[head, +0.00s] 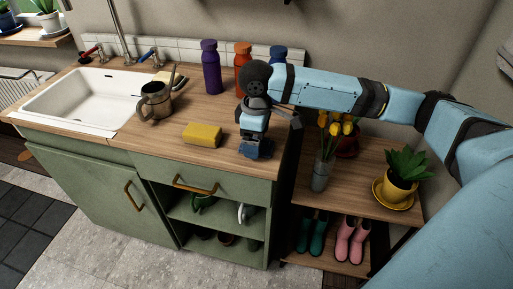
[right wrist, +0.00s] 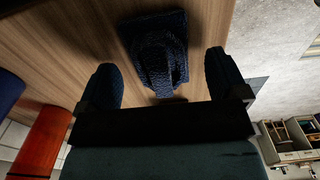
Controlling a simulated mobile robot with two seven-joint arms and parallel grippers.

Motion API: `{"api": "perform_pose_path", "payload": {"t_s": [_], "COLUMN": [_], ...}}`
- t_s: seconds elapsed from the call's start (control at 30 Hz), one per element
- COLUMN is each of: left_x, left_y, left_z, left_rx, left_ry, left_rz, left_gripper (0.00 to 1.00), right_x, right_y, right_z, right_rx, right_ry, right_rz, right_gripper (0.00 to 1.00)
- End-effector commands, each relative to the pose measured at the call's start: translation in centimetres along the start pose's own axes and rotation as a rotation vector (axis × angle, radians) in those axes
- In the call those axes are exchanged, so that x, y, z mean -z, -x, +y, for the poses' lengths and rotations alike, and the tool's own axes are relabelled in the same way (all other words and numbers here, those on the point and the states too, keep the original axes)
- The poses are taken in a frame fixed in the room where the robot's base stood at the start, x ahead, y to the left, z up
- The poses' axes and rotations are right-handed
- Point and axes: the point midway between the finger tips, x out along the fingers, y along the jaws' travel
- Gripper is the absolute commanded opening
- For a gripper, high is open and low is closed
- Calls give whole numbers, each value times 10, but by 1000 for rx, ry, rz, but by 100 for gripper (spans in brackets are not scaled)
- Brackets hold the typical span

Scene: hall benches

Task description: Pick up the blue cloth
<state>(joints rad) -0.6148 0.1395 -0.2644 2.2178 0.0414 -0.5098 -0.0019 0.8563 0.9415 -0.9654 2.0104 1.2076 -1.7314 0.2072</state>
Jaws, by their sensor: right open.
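The dark blue cloth (head: 258,151) lies near the front right edge of the wooden counter, partly covered by my gripper in the head view. In the right wrist view the cloth (right wrist: 160,48) looks bunched up in the middle over a flatter part. My right gripper (head: 253,131) points down just over the cloth. In the right wrist view its two fingers (right wrist: 163,78) are spread wide, with the cloth between and beyond them and nothing gripped. I cannot tell how far the fingertips are above the counter. My left gripper is not in view.
On the wooden counter (head: 110,99), a yellow sponge (head: 203,134) lies left of my gripper, with a metal watering can (head: 156,101) farther left. Purple (head: 211,70), orange (head: 243,58) and blue (head: 278,56) bottles stand behind. A lower shelf with flowers (head: 321,172) and a potted plant (head: 402,180) is right.

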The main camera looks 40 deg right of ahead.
Motion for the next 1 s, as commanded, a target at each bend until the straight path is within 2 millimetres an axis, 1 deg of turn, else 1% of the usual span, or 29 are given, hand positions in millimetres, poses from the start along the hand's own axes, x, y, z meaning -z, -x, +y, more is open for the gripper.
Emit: {"api": "perform_pose_path", "payload": {"t_s": [0.03, 0.1, 0.3, 0.37, 0.4, 0.47, 0.5, 0.53, 0.83, 0.93, 1.0], "left_x": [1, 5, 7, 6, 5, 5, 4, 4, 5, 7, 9], "left_y": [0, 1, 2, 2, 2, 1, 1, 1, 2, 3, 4], "left_z": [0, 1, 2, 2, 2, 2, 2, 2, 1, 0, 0], "left_rx": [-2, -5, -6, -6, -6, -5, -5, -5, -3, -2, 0], "left_ry": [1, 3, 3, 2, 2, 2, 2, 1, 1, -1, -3], "left_rz": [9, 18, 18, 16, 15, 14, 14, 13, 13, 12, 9], "left_gripper": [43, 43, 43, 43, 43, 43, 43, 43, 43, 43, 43], "right_x": [0, 0, 0, 0, 0, 0, 0, 0, 0, 0, 0], "right_y": [-9, -12, -12, -12, -12, -12, -12, -12, -9, 0, 11], "right_z": [0, 0, 0, 0, 0, 0, 0, 0, 0, 0, 0], "right_rx": [0, -1, -1, -1, -1, -1, -1, -1, -1, -1, -1], "right_ry": [-1, 0, 0, 0, 0, 0, 0, 0, 0, 0, 0], "right_rz": [-1, 1, 1, 1, 1, 1, 1, 1, 2, 2, 2], "right_gripper": [92, 92, 92, 78, 68, 55, 46, 39, 38, 38, 38]}}
